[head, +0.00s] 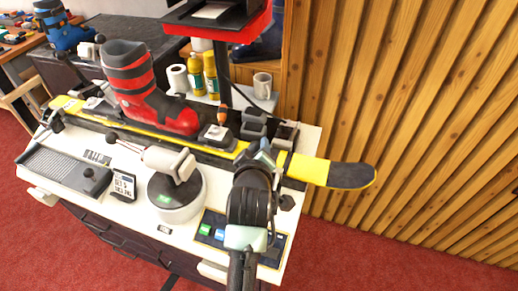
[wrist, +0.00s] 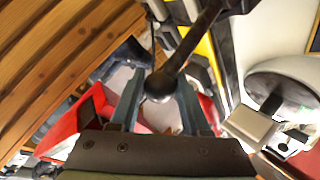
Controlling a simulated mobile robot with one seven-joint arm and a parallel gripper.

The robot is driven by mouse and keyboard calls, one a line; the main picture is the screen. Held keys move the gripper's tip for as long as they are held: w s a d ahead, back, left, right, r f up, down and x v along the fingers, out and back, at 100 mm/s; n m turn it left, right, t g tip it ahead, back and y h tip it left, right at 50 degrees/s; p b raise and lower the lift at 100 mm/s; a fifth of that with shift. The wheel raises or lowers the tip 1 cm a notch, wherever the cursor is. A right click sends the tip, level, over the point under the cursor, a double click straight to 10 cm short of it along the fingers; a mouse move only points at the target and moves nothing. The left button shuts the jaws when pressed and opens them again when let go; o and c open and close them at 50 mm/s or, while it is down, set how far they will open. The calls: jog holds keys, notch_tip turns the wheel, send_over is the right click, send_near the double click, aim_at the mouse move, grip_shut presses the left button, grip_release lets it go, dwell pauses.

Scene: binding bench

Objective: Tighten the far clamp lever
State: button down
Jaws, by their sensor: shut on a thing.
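The black clamp lever (wrist: 188,50) runs down from the top of the wrist view and ends in a round ball knob (wrist: 159,86). My gripper (wrist: 159,100) is shut on this lever, with the knob between its two blue-grey fingers. In the head view my gripper (head: 264,152) is at the right part of the yellow ski (head: 322,171), by the clamp there. My wrist hides most of this clamp and its lever in that view. Another ball-ended lever (head: 111,138) shows at the left part of the ski.
A red and black boot (head: 150,100) stands on the ski. A round grey base with a white head (head: 177,200), a small sign (head: 123,186) and a button panel (head: 214,229) sit on the near bench side. Bottles (head: 210,75) and a mug (head: 262,85) stand behind. A slatted wooden wall rises at right.

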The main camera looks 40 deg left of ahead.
jog(key=shift+s+a+f+g, duration=0.2)
jog(key=shift+s+a+f, duration=0.15)
jog(key=shift+f, duration=0.3)
jog(key=shift+s+a+f+g, duration=0.2)
jog(key=shift+s+f, duration=0.25)
jog(key=shift+f, duration=0.15)
jog(key=c, duration=0.8)
grip_release()
jog(key=shift+c, duration=0.2)
jog(key=o, duration=0.5)
jog(key=shift+s+r, duration=0.1)
jog(key=shift+s, duration=0.1)
jog(key=shift+c, duration=0.2)
jog(key=v, duration=1.3)
jog(key=shift+w+d+r+b, duration=0.2)
jog(key=shift+w+r+b, duration=0.05)
jog(key=shift+r+b, duration=0.1)
